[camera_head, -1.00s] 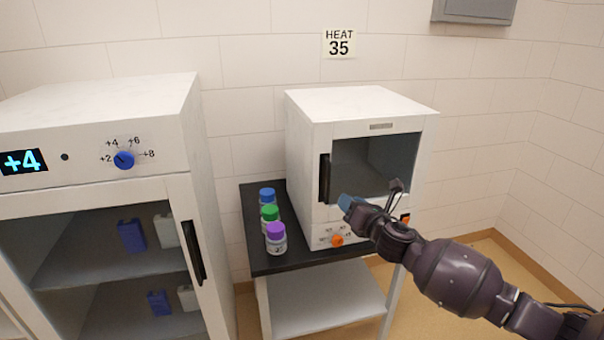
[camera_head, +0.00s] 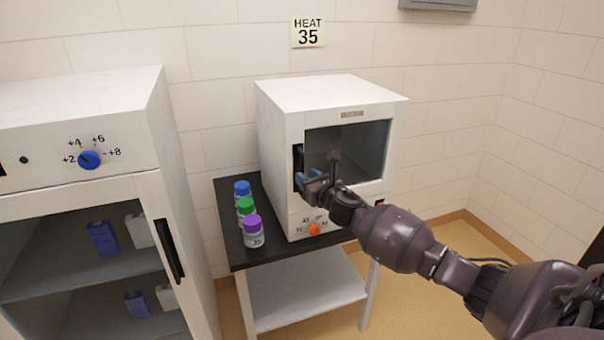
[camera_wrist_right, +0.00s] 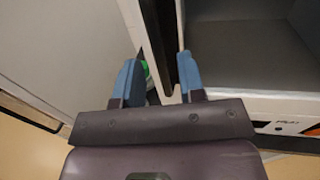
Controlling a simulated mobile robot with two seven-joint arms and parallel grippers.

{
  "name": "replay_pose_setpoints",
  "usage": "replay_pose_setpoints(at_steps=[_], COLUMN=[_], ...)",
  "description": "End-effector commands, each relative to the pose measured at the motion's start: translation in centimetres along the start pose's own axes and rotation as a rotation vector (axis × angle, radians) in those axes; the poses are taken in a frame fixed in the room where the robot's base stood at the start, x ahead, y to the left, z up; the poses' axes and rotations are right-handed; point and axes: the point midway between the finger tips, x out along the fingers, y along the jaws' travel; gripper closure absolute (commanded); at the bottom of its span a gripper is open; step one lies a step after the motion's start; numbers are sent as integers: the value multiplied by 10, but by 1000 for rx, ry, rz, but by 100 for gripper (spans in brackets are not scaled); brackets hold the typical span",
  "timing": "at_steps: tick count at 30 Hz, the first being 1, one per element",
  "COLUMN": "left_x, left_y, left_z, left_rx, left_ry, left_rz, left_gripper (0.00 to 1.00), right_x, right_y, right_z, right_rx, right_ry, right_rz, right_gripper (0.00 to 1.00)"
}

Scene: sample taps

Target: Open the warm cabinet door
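The warm cabinet (camera_head: 275,150) is a white box on a black-topped stand, under a "HEAT 35" sign. Its windowed front door (camera_head: 347,195) looks closed. The black vertical handle (camera_head: 298,158) is on the door's left side; its lower part is partly hidden by my right gripper (camera_head: 312,177). In the right wrist view, the gripper (camera_wrist_right: 158,80) has its blue fingers apart, and the dark handle (camera_wrist_right: 161,38) runs down toward the gap between them. I cannot tell whether they touch it. My left gripper is out of view.
Bottles with blue (camera_head: 242,188), green (camera_head: 246,205) and purple (camera_head: 253,225) caps stand on the stand top (camera_head: 228,205), left of the cabinet. An orange knob (camera_head: 314,230) is low on its front. A larger white cabinet (camera_head: 165,130) stands at the left.

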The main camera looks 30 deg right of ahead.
Motion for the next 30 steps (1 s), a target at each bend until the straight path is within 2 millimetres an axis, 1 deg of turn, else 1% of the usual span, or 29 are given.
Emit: replay_pose_setpoints(at_steps=[1, 3, 9, 20, 23, 27, 30], left_x=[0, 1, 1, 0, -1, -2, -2], left_y=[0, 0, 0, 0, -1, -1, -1], left_z=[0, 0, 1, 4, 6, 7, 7], left_rx=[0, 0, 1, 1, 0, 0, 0], left_ry=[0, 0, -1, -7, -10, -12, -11], left_rz=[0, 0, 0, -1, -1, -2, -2], left_gripper=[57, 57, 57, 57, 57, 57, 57], right_x=[8, 16, 30, 32, 32, 32, 32], right_y=[1, 0, 0, 0, 0, 0, 0], right_z=[0, 0, 0, 0, 0, 0, 0], right_rx=[3, 3, 2, 2, 2, 2, 2], right_ry=[-1, 0, 0, 1, 1, 1, 1], right_rz=[0, -1, -1, 0, 0, 0, 0], right_gripper=[64, 64, 64, 64, 77, 99, 100])
